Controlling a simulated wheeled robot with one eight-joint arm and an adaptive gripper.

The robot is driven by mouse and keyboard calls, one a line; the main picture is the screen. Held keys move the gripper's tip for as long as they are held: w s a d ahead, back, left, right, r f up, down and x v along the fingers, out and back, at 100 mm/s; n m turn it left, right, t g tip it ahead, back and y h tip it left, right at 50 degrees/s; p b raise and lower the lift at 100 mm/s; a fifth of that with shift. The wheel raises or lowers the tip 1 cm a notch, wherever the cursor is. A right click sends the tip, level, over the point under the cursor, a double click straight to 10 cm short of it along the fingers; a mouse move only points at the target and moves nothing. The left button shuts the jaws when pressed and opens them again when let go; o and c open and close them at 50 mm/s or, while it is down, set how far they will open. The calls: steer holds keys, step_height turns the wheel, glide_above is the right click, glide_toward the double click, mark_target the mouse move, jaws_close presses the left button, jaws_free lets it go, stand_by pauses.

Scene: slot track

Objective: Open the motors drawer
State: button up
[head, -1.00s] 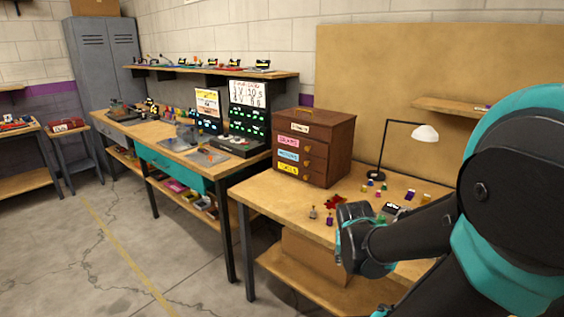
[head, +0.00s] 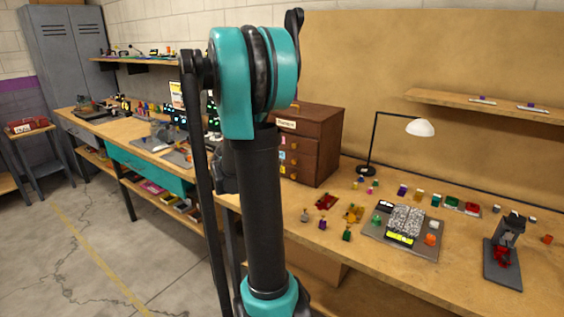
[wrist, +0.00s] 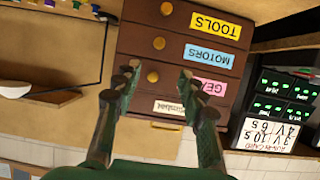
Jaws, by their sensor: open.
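A brown wooden cabinet (head: 325,155) stands on the workbench. In the wrist view, which is upside down, its front shows the motors drawer (wrist: 172,46) with a blue MOTORS label (wrist: 208,55) and a round brass knob (wrist: 158,43). It is the middle drawer, between TOOLS and GEARS, and looks shut. My gripper (wrist: 158,74) is open and empty in front of the cabinet. Its fingers straddle the area of the GEARS knob (wrist: 153,77) in the picture, with the motors knob just beyond the tips. In the head view my arm hides the gripper and part of the cabinet front.
A desk lamp (head: 419,128) stands right of the cabinet. Small coloured parts and a grey tray (head: 435,250) lie on the workbench (head: 385,270). A second bench with a teal drawer (head: 150,168) stands to the left. Open floor (head: 60,270) lies at front left.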

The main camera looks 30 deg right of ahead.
mark_target(293, 161)
steer(key=x, duration=1.5)
steer(key=shift+w+d+f, duration=0.1)
steer(key=shift+d+f, duration=0.05)
steer(key=shift+d, duration=0.1)
steer(key=shift+c, duration=0.2)
jaws_close()
